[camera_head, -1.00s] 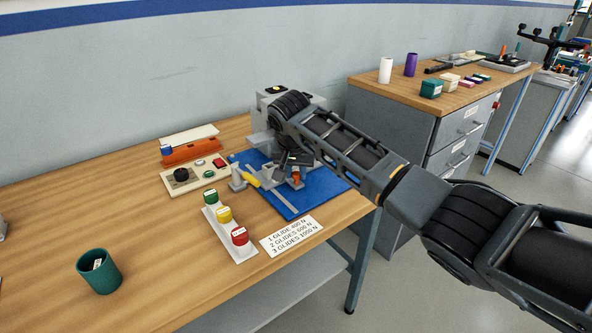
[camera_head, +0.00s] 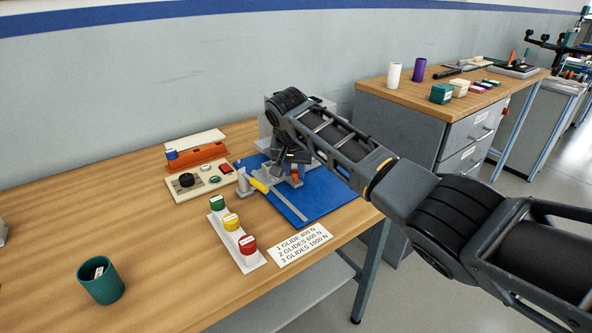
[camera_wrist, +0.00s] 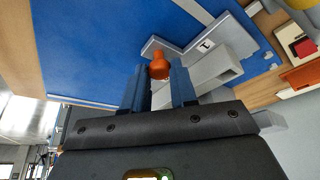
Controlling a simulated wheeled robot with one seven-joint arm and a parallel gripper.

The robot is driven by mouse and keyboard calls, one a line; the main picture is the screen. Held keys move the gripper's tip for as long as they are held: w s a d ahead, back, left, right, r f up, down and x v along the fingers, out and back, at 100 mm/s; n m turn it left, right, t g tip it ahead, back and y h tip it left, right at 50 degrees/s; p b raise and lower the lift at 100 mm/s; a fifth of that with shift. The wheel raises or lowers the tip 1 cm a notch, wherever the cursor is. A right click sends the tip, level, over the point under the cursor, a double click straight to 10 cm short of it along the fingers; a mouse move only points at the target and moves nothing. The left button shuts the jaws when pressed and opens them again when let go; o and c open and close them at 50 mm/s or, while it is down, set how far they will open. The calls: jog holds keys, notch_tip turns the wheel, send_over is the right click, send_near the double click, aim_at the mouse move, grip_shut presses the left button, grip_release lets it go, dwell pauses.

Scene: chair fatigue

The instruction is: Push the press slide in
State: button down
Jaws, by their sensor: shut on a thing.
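The press slide appears as a grey piece with an orange knob (camera_wrist: 159,64) in the wrist view. The knob also shows at my gripper in the head view (camera_head: 295,175). My gripper (camera_wrist: 158,76) has its two fingers on either side of the knob and is shut on it. The grey press body (camera_wrist: 215,68), with a small numbered label, lies just beyond. The press stands on a blue base plate (camera_head: 318,196). In the head view my arm and gripper hide much of the press, so how far in the slide sits cannot be told.
A yellow-handled part (camera_head: 259,186) is left of my gripper. A control panel (camera_head: 200,181), an orange block (camera_head: 197,156), a white rack (camera_head: 247,257) of coloured weights, a force card (camera_head: 300,244) and a green cup (camera_head: 101,277) share the table. The left tabletop is mostly clear.

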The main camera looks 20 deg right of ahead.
jog(key=c, duration=0.9)
grip_release()
jog(key=shift+w+a, duration=0.1)
jog(key=shift+w, duration=0.1)
jog(key=shift+r, duration=0.1)
jog(key=v, duration=0.7)
jog(key=shift+s+r, duration=0.2)
jog(key=shift+r, duration=0.1)
